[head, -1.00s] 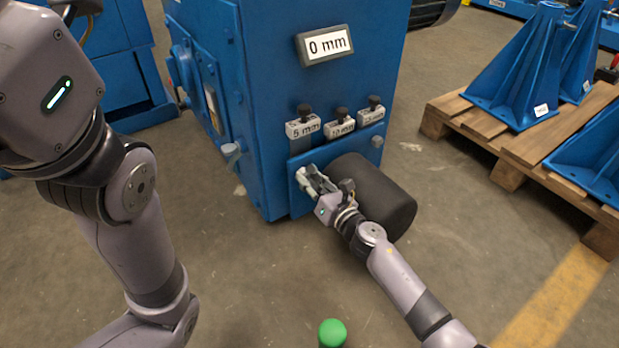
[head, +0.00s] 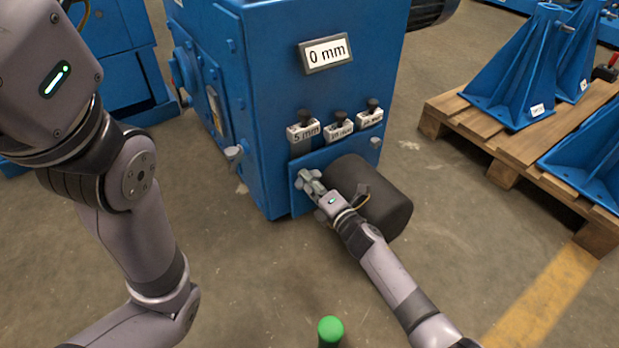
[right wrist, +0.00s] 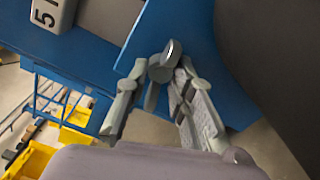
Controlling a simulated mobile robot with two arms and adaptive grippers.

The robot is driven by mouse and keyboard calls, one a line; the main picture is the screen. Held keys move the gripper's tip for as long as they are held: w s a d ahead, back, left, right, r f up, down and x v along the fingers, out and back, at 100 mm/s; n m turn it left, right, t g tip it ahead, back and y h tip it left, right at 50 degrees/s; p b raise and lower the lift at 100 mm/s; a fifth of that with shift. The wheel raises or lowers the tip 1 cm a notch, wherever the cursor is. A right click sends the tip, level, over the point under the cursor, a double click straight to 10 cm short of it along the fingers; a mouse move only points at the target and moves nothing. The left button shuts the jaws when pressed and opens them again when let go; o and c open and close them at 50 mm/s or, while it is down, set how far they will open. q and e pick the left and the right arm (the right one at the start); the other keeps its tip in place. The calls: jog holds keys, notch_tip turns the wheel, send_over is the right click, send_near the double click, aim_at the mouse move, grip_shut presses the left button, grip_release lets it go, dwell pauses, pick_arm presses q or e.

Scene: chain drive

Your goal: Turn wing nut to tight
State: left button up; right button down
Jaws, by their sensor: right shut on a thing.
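A dark cylinder (head: 385,200) juts out close beside my right gripper. Above are size blocks with black knobs, one marked 5 mm (head: 303,133), and a 0 mm sign (head: 326,53). A grey fitting (head: 233,156) is at the machine's left edge. A pallet (head: 505,150) stands right.

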jog(key=shift+s+f+m+p, duration=0.15)
jog(key=shift+m+p, duration=0.15)
jog(key=shift+m, duration=0.6)
jog(key=c, duration=1.7)
grip_release()
jog(key=shift+o, duration=0.5)
jog(key=shift+d, duration=0.1)
jog(key=v, duration=1.1)
jog(key=shift+s+d, duration=0.2)
jog(key=shift+s, duration=0.1)
